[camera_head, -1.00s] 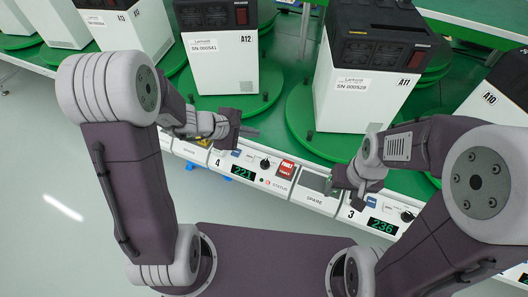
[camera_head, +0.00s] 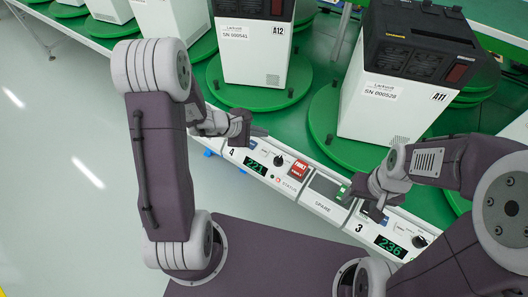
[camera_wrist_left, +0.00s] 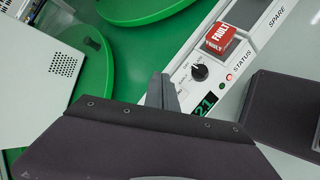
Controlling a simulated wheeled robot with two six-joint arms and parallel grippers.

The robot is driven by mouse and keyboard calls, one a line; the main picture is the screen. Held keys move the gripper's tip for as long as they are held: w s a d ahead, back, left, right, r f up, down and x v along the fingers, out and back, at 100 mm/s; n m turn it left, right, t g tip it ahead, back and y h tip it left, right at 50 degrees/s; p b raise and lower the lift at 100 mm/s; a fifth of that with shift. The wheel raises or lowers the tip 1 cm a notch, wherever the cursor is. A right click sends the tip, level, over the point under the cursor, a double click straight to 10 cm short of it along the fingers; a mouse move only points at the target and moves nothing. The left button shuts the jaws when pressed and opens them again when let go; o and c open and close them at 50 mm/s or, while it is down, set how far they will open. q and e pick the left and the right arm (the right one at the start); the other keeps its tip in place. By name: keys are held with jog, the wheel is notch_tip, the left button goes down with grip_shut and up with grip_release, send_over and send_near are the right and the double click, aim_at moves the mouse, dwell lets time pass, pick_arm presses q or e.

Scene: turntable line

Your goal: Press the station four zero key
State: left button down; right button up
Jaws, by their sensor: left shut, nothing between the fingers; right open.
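The station 4 panel (camera_head: 237,157) lies on the front rail below box A12, with a green display reading 221 (camera_head: 255,167), a black knob (camera_head: 279,160) and a red FAULT block (camera_head: 299,169). A small blue key (camera_head: 253,144) shows at its back, partly behind my gripper; its label is unreadable. My left gripper (camera_head: 264,131) is shut and empty above the panel's back edge. In the left wrist view its fingers (camera_wrist_left: 162,92) are beside the knob (camera_wrist_left: 200,72), and the blue key is hidden. My right gripper (camera_head: 346,192) is open near the SPARE panel and station 3.
White boxes A12 (camera_head: 253,50) and A11 (camera_head: 385,105) stand on green turntables behind the rail. The SPARE panel (camera_head: 318,197) separates station 4 from station 3, whose display reads 236 (camera_head: 390,246). Clear floor lies at the left.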

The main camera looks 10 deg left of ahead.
aim_at(262, 152)
pick_arm(q)
notch_tip(262, 152, down, 8)
jog(key=b, duration=0.5)
jog(key=shift+d+r, duration=0.1)
jog(key=shift+r, duration=0.15)
jog(key=shift+b, duration=0.35)
pick_arm(e)
notch_tip(262, 152, down, 6)
jog(key=shift+d+f, duration=0.15)
jog(key=shift+f, duration=0.05)
pick_arm(q)
jog(key=shift+f, duration=0.1)
dwell(0.5)
jog(key=shift+f+b, duration=0.35)
jog(key=shift+b, duration=0.35)
pick_arm(e)
jog(key=shift+f, duration=0.65)
